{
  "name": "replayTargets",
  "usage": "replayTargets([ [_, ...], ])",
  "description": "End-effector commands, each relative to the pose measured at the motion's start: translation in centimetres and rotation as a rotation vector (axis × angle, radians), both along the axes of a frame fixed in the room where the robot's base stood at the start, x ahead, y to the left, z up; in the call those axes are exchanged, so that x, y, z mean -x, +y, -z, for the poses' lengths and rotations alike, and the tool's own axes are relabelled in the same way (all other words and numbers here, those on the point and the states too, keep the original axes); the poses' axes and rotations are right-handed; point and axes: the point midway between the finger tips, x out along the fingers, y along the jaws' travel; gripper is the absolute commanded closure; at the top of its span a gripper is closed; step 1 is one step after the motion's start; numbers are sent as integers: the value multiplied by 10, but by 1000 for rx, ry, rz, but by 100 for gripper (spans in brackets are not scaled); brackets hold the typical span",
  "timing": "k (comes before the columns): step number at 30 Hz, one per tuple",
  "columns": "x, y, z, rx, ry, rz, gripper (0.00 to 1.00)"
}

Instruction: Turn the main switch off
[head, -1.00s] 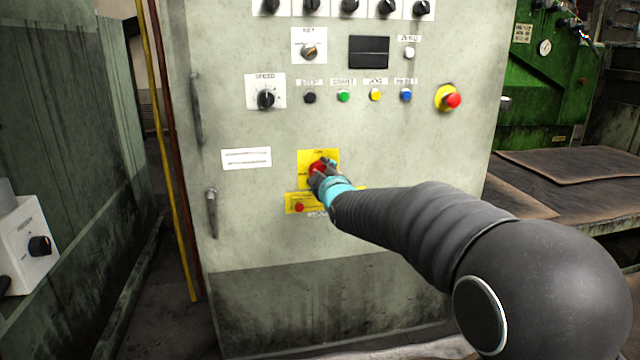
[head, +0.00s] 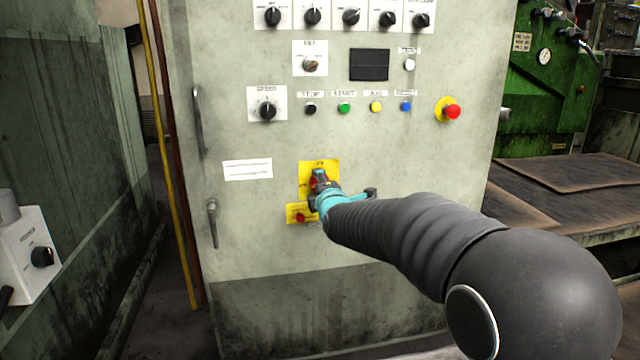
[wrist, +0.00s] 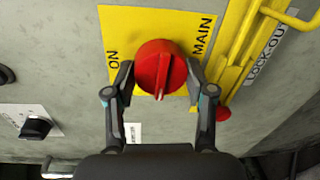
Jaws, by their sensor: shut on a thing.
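The main switch is a round red knob (wrist: 152,66) on a yellow plate (wrist: 137,22) marked ON and MAIN. In the wrist view, its raised grip runs upright in the picture, with a pale mark at the lower end, crosswise to the ON label at left. My gripper (wrist: 161,82) has one finger on each side of the knob and is shut on it. In the head view, my gripper (head: 320,186) reaches the yellow plate (head: 331,166) on the cabinet front and hides most of the knob.
A yellow lock-out bracket (wrist: 237,55) sits beside the plate. The grey cabinet (head: 400,150) carries several knobs and buttons above, including a red emergency button (head: 452,112). Door handles (head: 212,222) stand out at left. A bench (head: 570,180) is at right.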

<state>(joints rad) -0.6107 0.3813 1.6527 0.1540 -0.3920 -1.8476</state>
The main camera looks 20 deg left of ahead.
Motion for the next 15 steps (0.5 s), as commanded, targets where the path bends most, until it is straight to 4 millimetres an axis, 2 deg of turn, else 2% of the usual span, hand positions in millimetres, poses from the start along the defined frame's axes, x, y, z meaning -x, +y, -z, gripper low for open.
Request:
replayTargets([
  [15, 1, 2, -2, 27, -23, -2, 80],
])
